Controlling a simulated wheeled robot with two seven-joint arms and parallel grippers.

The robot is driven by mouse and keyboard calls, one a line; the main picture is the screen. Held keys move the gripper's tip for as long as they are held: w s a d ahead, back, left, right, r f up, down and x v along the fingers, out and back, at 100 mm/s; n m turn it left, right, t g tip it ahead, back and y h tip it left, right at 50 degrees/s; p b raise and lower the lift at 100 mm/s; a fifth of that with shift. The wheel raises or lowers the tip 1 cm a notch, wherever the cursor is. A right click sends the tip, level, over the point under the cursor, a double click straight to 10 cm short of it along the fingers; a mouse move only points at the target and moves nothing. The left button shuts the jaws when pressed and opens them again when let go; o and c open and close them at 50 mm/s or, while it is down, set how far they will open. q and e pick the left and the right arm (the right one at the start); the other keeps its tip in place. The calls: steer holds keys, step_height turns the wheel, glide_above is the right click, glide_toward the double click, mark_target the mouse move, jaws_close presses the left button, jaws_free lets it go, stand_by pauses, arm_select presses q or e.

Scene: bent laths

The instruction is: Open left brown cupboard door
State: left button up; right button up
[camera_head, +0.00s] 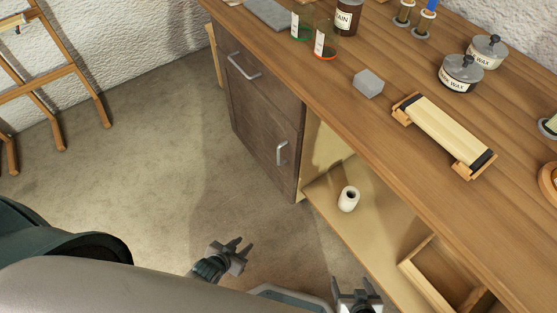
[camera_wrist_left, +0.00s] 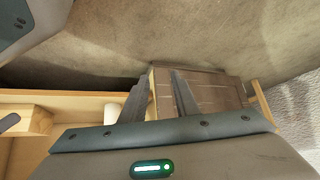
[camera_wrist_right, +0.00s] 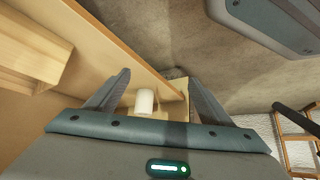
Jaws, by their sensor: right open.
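The brown cupboard door (camera_head: 262,140) is the lower dark front under the workbench top, flush with its frame, with a metal upright handle (camera_head: 282,152) near its right edge. The cupboard front also shows in the left wrist view (camera_wrist_left: 215,92), partly hidden by a finger. My left gripper (camera_head: 240,246) is open and empty, in front of the cupboard and well apart from the handle. My right gripper (camera_head: 357,286) is open and empty at the bottom, near the open shelf. In the right wrist view its fingers (camera_wrist_right: 158,92) are spread.
Above the door is a brown drawer (camera_head: 245,82) with a metal handle (camera_head: 240,66). A white roll (camera_head: 348,199) stands on the open shelf (camera_head: 325,190) to the right. A wooden box (camera_head: 430,262) is farther right. The floor (camera_head: 150,160) before the door is clear.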

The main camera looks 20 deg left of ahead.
mark_target(278, 157)
arm_select(q)
steer(key=w+a+r+m+t+h+b, duration=0.1)
steer(key=w+a+r+t+b, duration=0.1)
steer(key=w+r+b, duration=0.3)
steer(key=w+a+t+h+b, duration=0.1)
steer(key=w+a+t+b, duration=0.1)
steer(key=w+t+b, duration=0.3)
arm_select(e)
steer(key=w+a+r+t+y+p, duration=0.15)
steer(key=w+a+r+t, duration=0.35)
steer(key=r, duration=0.5)
arm_select(q)
steer(key=w+r+m+t+h+b, duration=0.1)
steer(key=w+r+h+b, duration=0.3)
steer(key=r+b, duration=0.3)
step_height(278, 157, up, 4)
steer(key=shift+w+d+f+m+b, duration=0.15)
steer(key=shift+w+d+m+b, duration=0.05)
steer(key=shift+w+m+b, duration=0.2)
arm_select(e)
step_height(278, 157, up, 17)
steer(key=a+t+y, duration=0.3)
steer(key=t, duration=0.1)
steer(key=shift+s+r, duration=0.2)
steer(key=shift+s, duration=0.05)
arm_select(q)
steer(key=shift+w, duration=0.1)
